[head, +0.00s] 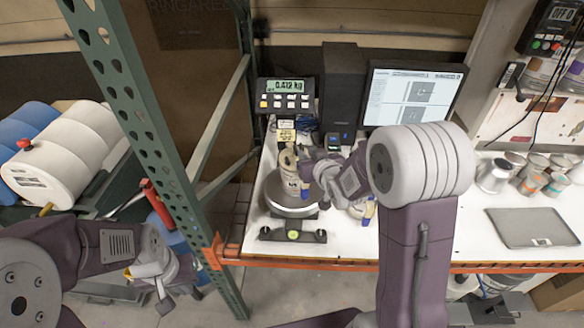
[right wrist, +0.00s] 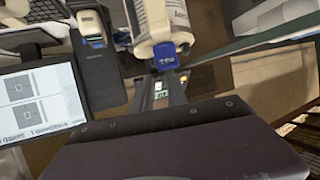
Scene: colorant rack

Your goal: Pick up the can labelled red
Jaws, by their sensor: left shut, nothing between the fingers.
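Several small cans stand on the bench at the right in the head view. One of them has an orange-red band (head: 531,183), but its lettering is too small to read. A pale can-like container (head: 289,165) stands over the round scale plate (head: 291,198). My right gripper (head: 309,172) is beside this container, its fingers partly hidden by the arm; I cannot tell whether it grips it. In the right wrist view a white labelled container (right wrist: 160,20) shows behind a blue part. My left gripper (head: 162,292) is shut and empty, low at the left, away from the bench.
The scale display (head: 285,95) reads 0.412 kg. A monitor (head: 413,95) and a black speaker-like box (head: 342,85) stand behind. A grey tray (head: 531,227) lies at the right. A green rack post (head: 150,130) stands between my left arm and the bench.

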